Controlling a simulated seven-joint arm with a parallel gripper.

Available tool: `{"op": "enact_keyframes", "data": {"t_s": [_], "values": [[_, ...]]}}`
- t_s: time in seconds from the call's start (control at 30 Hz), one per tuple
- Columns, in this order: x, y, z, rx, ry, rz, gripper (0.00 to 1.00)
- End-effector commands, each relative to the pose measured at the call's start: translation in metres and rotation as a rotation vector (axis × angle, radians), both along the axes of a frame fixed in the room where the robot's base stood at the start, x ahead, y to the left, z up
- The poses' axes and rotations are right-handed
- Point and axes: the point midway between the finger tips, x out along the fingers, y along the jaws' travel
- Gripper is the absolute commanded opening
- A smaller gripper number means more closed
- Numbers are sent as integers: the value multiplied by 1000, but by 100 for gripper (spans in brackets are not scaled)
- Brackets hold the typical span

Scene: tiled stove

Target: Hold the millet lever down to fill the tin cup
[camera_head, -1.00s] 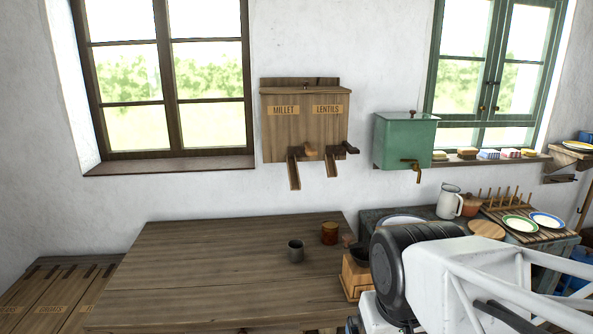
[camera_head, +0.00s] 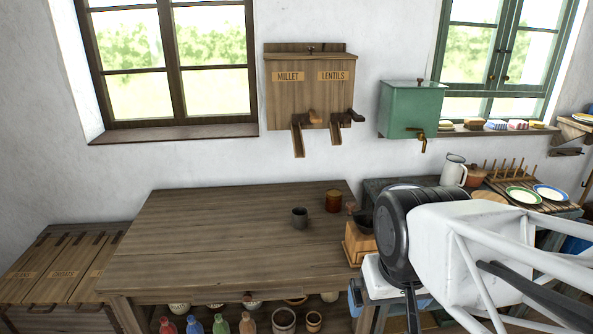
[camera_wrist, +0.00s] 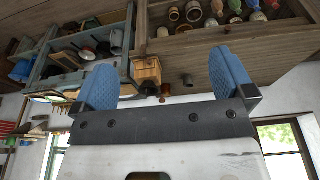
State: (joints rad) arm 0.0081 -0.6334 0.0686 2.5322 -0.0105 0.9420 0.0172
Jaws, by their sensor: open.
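The wooden dispenser (camera_head: 308,92) hangs on the wall, labelled MILLET and LENTILS. The millet lever (camera_head: 313,117) sticks out below the MILLET label, beside a sloping chute (camera_head: 298,140). The grey tin cup (camera_head: 300,218) stands upright on the table, below and apart from the chute; I cannot see inside it. In the wrist view, my gripper (camera_wrist: 166,80) has its two blue fingers wide apart with nothing between them. That view is upside down and does not clearly show the lever. In the head view my arm fills the right side, well away from the lever.
A brown mug (camera_head: 333,201) and a wooden mill (camera_head: 358,243) stand near the cup on the wooden table (camera_head: 210,235). A lentils lever (camera_head: 352,116) sits right of the millet one. A green tank (camera_head: 411,108) hangs further right. The table's left part is clear.

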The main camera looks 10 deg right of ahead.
Motion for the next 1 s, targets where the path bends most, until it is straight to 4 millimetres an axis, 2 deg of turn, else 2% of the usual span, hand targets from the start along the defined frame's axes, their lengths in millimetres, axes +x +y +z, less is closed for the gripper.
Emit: {"op": "enact_keyframes", "data": {"t_s": [0.3, 0.67, 0.93, 1.0], "values": [[0, 0, 0, 0, 0, 0, 100], [11, 0, 10, -6, 4, 24, 45], [47, 0, 40, -22, 17, 100, 4], [59, 0, 50, -28, 20, 128, 0]]}}
